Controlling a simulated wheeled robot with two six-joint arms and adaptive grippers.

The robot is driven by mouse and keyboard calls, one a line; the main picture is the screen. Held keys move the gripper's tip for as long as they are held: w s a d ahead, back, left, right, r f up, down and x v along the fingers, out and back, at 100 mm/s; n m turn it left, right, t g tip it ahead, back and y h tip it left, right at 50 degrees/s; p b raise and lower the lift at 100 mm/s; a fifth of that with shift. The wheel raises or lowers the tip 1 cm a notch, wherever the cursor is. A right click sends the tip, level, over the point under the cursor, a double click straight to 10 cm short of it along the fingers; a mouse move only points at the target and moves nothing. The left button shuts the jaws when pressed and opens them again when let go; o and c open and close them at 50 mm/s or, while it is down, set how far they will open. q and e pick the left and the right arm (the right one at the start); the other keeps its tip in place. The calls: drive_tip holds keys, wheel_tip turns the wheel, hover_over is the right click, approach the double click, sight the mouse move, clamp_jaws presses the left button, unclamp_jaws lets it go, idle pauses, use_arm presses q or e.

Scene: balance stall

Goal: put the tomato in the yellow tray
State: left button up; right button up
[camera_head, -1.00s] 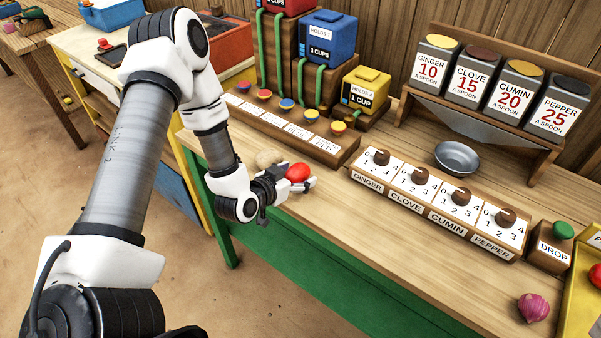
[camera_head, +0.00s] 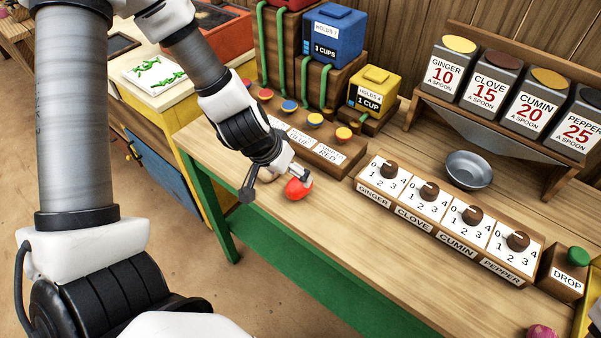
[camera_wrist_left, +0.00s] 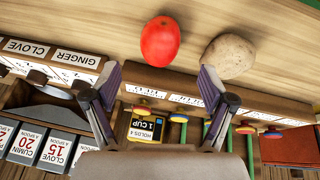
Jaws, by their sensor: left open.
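The red tomato (camera_head: 298,189) lies on the wooden counter, left of the spice dials. My left gripper (camera_head: 274,182) is open and reaches down from above, close beside the tomato. In the left wrist view the tomato (camera_wrist_left: 160,41) lies beyond the open fingertips, roughly between them in the picture, not gripped. Whether a finger touches it I cannot tell. The yellow tray (camera_head: 583,318) shows only as a strip of its edge at the lower right of the head view. My right gripper is not in view.
A beige potato-like item (camera_wrist_left: 230,56) lies beside the tomato, mostly hidden in the head view. The label block with colored buttons (camera_head: 310,143) stands behind. Spice dials (camera_head: 450,208), a metal bowl (camera_head: 467,170), the DROP block (camera_head: 564,274) and a pink onion (camera_head: 541,331) lie to the right.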

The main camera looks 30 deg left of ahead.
sight(297, 182)
use_arm(q)
drive_tip(key=b+x, duration=0.4)
drive_tip(key=x, duration=0.2)
drive_tip(key=shift+s+f, duration=0.1)
drive_tip(key=shift+w+f, duration=0.2)
drive_tip(key=shift+w, duration=0.05)
drive_tip(key=shift+s+r, duration=0.1)
drive_tip(key=shift+r, duration=0.15)
drive_tip(key=shift+s, duration=0.1)
drive_tip(key=c, duration=1.4)
drive_tip(key=shift+r, duration=0.15)
